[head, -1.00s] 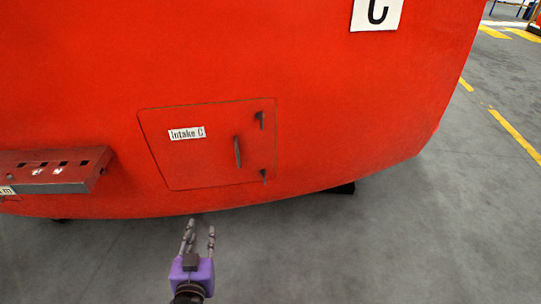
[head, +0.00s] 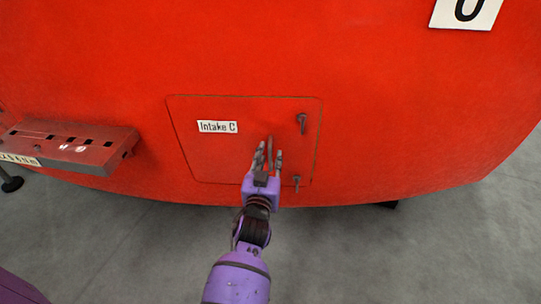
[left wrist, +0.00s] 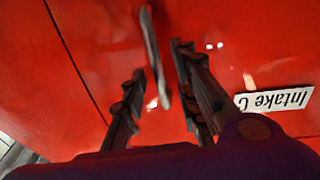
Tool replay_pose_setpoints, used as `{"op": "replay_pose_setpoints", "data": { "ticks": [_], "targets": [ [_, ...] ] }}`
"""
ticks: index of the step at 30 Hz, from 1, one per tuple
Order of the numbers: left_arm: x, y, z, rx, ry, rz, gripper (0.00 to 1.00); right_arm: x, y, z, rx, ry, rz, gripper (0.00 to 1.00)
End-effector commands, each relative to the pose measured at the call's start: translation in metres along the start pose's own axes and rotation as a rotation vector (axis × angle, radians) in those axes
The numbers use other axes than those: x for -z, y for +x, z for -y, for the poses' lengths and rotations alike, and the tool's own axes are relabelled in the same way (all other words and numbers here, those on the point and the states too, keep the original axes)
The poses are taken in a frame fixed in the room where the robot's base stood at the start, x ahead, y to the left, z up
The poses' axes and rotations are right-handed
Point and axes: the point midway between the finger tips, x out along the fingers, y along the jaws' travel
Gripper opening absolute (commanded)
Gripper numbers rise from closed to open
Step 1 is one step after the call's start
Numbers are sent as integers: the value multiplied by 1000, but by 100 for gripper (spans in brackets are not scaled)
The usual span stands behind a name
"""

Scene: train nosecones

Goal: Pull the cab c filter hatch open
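The filter hatch (head: 215,160), labelled "Intake C", is a red panel lying flush in the red cab front, with a thin outline around it. Its dark upright bar handle (head: 270,146) is partly hidden by my left gripper (head: 268,152) in the head view. In the left wrist view the handle (left wrist: 153,55) runs between the two open fingers of my left gripper (left wrist: 158,62), with a visible gap to each. I cannot tell how deep the handle sits between them. Two dark latches, upper (head: 301,123) and lower (head: 296,183), sit at the hatch's right edge. My right gripper is not in view.
A red ledge with slots (head: 75,147) juts out left of the hatch. A white lettered plate (head: 466,11) is at the upper right. Grey floor (head: 400,260) below the cab is clear.

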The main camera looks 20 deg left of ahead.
Motion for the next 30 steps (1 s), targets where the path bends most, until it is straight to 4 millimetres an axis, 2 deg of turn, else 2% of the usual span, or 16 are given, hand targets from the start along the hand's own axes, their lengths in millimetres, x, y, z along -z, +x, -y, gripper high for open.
{"op": "replay_pose_setpoints", "data": {
  "ticks": [5,12,18,30],
  "targets": [
    [0,10,0,0,1,1,28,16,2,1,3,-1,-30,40],
    [0,10,0,1,1,1,27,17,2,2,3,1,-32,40],
    [0,10,0,0,0,1,0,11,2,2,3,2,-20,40],
    [0,10,1,-2,5,-1,0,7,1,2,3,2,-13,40]
  ]
}}
